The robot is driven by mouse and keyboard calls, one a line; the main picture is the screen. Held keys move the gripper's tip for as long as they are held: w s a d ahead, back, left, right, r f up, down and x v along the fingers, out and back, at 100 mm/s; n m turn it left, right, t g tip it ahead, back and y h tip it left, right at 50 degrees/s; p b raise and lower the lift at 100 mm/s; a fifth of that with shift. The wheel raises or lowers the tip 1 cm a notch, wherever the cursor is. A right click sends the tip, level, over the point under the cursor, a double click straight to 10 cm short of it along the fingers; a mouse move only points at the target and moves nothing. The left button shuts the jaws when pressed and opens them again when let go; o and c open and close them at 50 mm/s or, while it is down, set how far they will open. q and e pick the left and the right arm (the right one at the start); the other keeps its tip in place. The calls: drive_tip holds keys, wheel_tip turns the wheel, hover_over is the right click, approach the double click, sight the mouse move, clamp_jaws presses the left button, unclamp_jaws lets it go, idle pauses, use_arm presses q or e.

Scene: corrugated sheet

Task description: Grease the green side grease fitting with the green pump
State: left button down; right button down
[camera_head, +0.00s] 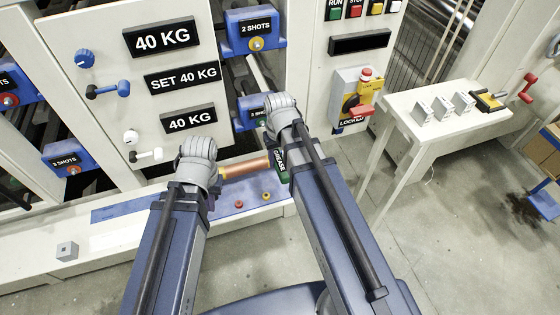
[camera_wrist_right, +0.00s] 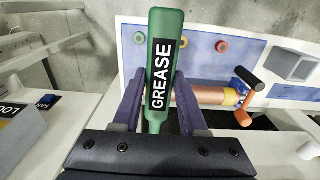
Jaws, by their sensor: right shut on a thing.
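The green pump (camera_wrist_right: 166,28), labelled GREASE, is between the two fingers of my right gripper (camera_wrist_right: 157,88), which is shut on it. In the head view the pump (camera_head: 281,167) shows partly below my right wrist. A blue block (camera_head: 247,106) marked SHOTS is just left of my right wrist, with a small green spot (camera_head: 262,122) under its label. It may be the green side fitting, but my wrist partly hides the block. My left gripper (camera_head: 199,165) is over the front ledge; its fingers are hidden by its wrist.
A copper cylinder (camera_head: 246,168) lies between my wrists. Red (camera_head: 238,204) and yellow (camera_head: 266,196) round pieces sit on the blue mat (camera_head: 220,207). Other SHOTS blocks (camera_head: 253,28) carry yellow or red fittings. A white table (camera_head: 405,107) with small boxes stands right.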

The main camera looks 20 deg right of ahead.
drive_tip(key=shift+w+a, duration=0.1)
drive_tip(key=shift+w, duration=2.2)
drive_tip(key=shift+w, duration=0.6)
drive_tip(key=shift+s, duration=0.1)
drive_tip(key=shift+s, duration=0.7)
drive_tip(key=shift+w, duration=0.7)
idle(1.8)
drive_tip(key=shift+s, duration=0.7)
drive_tip(key=shift+w, duration=0.15)
idle(0.9)
